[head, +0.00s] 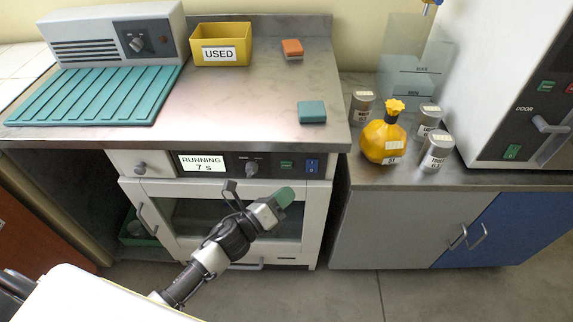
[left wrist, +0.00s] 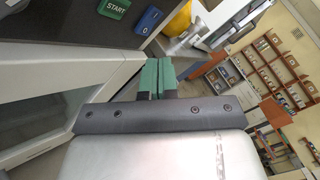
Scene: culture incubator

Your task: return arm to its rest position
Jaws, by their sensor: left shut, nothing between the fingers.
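My left gripper (head: 284,197) is in front of the incubator (head: 222,215) in the head view, level with the glass door just below the control panel. Its green fingers are shut with nothing between them, as the left wrist view (left wrist: 157,78) also shows. The incubator's display (head: 202,163) reads "RUNNING 7 s". The green START button (head: 287,165) and a blue button (head: 312,166) sit right of a knob; both buttons also show at the upper left of the left wrist view. The incubator door looks closed. My right gripper is not in view.
On the steel worktop are a yellow USED bin (head: 221,59), a teal ribbed mat (head: 95,97), an orange-topped block (head: 292,48) and a teal block (head: 312,112). A yellow flask (head: 384,140) and several labelled jars stand on the right counter. Floor is clear below.

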